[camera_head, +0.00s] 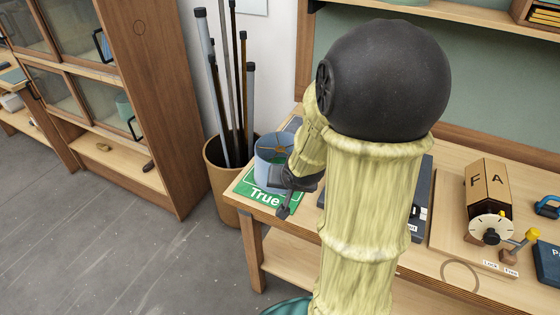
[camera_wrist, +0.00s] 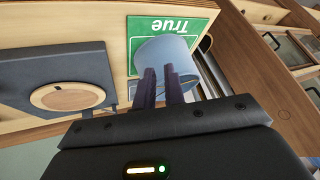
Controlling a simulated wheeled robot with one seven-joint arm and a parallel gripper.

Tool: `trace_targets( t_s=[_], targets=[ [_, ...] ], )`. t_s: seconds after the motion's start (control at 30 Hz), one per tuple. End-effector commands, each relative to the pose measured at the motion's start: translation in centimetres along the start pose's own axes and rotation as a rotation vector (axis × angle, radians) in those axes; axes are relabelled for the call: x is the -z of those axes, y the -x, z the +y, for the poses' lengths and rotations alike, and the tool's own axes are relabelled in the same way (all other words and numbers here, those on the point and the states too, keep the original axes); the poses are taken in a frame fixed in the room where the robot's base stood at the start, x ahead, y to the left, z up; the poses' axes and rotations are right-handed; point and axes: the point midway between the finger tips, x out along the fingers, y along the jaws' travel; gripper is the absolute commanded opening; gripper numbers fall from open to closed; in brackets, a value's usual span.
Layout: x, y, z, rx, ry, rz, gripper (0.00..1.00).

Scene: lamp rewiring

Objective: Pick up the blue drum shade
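The blue drum shade (camera_head: 266,172) stands on the green mat (camera_head: 245,190) at the left end of the workbench, its open top showing a tan inner ring. In the wrist view the shade (camera_wrist: 150,52) is upper centre, partly hidden behind my fingers. My gripper (camera_wrist: 160,70) points at the shade, its two dark fingers parallel with a narrow gap between them. Blue shows around the fingertips; whether they touch the shade I cannot tell. In the head view my gripper (camera_head: 284,200) is at the shade's right side, partly hidden by my arm.
A bin (camera_head: 222,172) of rods stands left of the bench, near a tall wooden cabinet (camera_head: 150,100). A dark box with a round wooden disc (camera_wrist: 68,96) lies beside the mat. Further right are a lettered wooden block (camera_head: 488,190) and a dial (camera_head: 490,229).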

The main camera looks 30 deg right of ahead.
Motion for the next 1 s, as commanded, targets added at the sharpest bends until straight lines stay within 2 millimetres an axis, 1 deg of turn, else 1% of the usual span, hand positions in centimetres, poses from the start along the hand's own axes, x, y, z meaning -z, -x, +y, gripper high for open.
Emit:
trace_targets(
  t_s=[0.03, 0.2, 0.3, 0.4, 0.5, 0.6, 0.9, 1.0],
  targets=[
    [1.2, -0.5, 1.0, 0.02, -0.07, 0.031, 0.11],
    [4.6, -1.5, 3.1, 0.157, -0.309, 0.118, 0.11],
    [6.1, -1.6, 4.3, 0.261, -0.453, 0.142, 0.11],
    [7.0, -1.4, 5.3, 0.365, -0.583, 0.143, 0.11],
    [7.6, -1.0, 5.9, 0.447, -0.675, 0.134, 0.11],
    [7.8, -0.7, 6.1, 0.49, -0.719, 0.124, 0.11],
    [7.8, -0.7, 6.0, 0.499, -0.729, 0.12, 0.11],
    [7.9, -1.0, 5.9, 0.499, -0.728, 0.119, 0.11]
  ],
)
